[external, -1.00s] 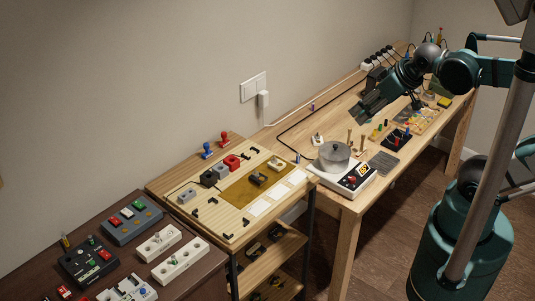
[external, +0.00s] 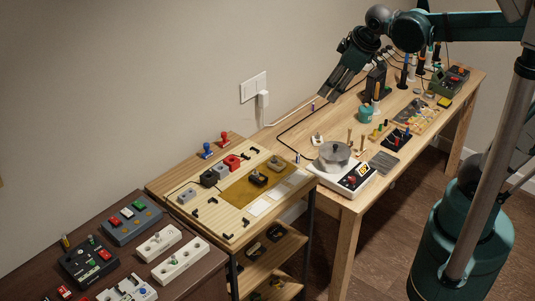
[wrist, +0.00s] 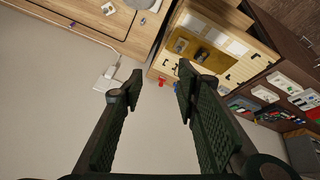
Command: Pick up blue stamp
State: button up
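The blue stamp (external: 207,150) stands upright at the back left of the light wooden shelf top, near the wall. A red stamp (external: 224,139) stands just to its right. My gripper (external: 328,96) is in the air above the long table, close to the wall, well to the right of the blue stamp and apart from it. In the wrist view my gripper (wrist: 153,82) has its two fingers spread, with nothing between them. The blue stamp (wrist: 176,87) shows small beside the right finger, which partly hides it.
A wall switch with a plug (external: 263,98) is on the wall between my gripper and the stamps. A pot on a white scale (external: 345,178) stands at the long table's near end. A wooden board (external: 232,215) with small parts lies in front of the stamps.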

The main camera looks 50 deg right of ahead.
jog(key=w+a+n+g, duration=0.1)
jog(key=w+a+n, duration=0.3)
jog(key=w, duration=0.8)
jog(key=n+g+h+p, duration=0.15)
jog(key=n+g, duration=0.25)
jog(key=n, duration=0.7)
send_over(206, 144)
notch_tip(206, 144, down, 20)
jog(key=r, duration=0.1)
jog(key=shift+s+a+f+n+p, duration=0.15)
jog(key=shift+a+f+n+p, duration=0.15)
jog(key=shift+a+f, duration=0.35)
jog(key=shift+d, duration=0.1)
jog(key=shift+d+f, duration=0.2)
jog(key=shift+f, duration=1.5)
jog(key=shift+d+f, duration=0.2)
jog(key=shift+f, duration=1.5)
jog(key=shift+f, duration=0.1)
jog(key=shift+w+d+f, duration=0.1)
jog(key=shift+d+f, duration=0.05)
jog(key=shift+f, duration=1.1)
jog(key=shift+w+d+f, duration=0.1)
jog(key=shift+f, duration=1.15)
